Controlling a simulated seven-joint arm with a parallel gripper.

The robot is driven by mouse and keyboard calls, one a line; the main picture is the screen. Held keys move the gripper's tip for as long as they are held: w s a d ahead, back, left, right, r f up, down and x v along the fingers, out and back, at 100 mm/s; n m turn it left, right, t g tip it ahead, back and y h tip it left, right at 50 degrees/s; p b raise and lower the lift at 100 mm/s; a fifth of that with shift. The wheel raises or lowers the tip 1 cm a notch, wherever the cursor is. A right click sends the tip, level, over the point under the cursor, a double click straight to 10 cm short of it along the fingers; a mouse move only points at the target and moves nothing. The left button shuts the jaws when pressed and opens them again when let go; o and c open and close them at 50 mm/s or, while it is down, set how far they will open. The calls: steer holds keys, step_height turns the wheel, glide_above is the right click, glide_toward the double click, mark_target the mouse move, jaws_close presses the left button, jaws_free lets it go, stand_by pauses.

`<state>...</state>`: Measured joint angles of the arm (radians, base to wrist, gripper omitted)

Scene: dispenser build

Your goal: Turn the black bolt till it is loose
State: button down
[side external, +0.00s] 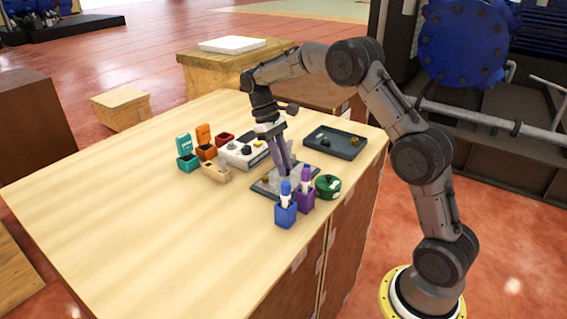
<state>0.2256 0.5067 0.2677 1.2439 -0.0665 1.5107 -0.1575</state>
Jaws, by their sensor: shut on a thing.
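My gripper (284,168) points down, with its long purple-grey fingers at a light grey fixture (272,181) near the right side of the table. The fixture stands on a dark base plate (259,188). The fingers are shut at the fixture, where the black bolt appears to be held. The bolt itself is hidden by the fingers and too small to make out, so its turn and seating cannot be told.
Blue (286,213) and purple (304,199) holders with bottles stand close in front of the fixture. A round green container (328,186) is to the right. A dark tray (347,150) and a white box (236,158) lie behind. The table's left side is clear.

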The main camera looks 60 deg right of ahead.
stand_by(0.5)
steer(key=c, duration=0.8)
jaws_free()
steer(key=v, duration=1.2)
steer(key=shift+a+r, duration=0.1)
steer(key=shift+a, duration=0.05)
